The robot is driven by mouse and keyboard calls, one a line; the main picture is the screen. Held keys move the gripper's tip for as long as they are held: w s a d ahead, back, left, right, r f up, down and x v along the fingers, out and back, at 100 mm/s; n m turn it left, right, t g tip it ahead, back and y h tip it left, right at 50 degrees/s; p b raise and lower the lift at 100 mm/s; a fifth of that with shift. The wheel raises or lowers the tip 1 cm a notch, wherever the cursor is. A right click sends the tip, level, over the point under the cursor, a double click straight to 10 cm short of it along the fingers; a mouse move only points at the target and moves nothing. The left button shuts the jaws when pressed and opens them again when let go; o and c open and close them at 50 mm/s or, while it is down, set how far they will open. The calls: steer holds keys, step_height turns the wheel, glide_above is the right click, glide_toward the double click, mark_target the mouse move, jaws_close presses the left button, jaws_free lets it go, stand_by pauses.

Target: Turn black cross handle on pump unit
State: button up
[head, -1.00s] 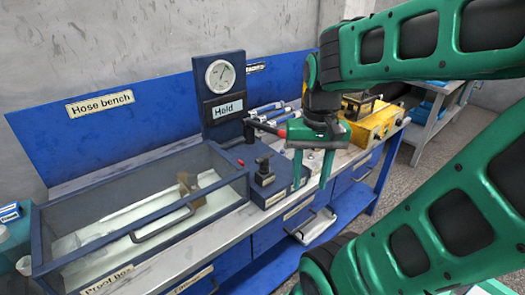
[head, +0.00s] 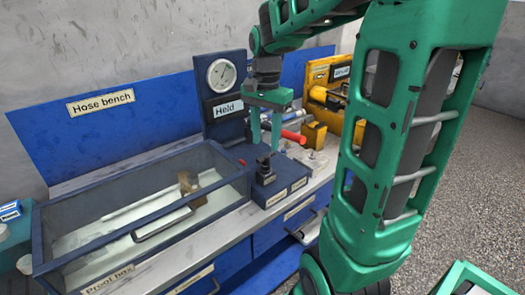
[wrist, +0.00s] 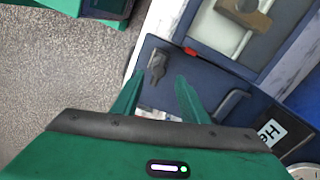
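The black cross handle (head: 264,168) stands upright on the dark blue pump unit (head: 292,172), just right of the clear-topped proof box. In the wrist view the cross handle (wrist: 157,65) shows just beyond and between the fingertips, nearer the left one. My gripper (head: 265,146) is open and points down, its fingertips close above the handle. In the wrist view both green fingers of my gripper (wrist: 160,77) are apart with nothing held. I cannot tell whether a finger touches the handle.
The proof box (head: 45,262) fills the bench to the left. A gauge panel (head: 221,75) marked "Held" stands behind the pump unit. A red-ended lever (head: 293,136) lies behind right of my gripper. A yellow unit (head: 325,100) is further right.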

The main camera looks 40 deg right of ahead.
mark_target(265, 155)
steer(key=shift+f, duration=2.25)
jaws_close()
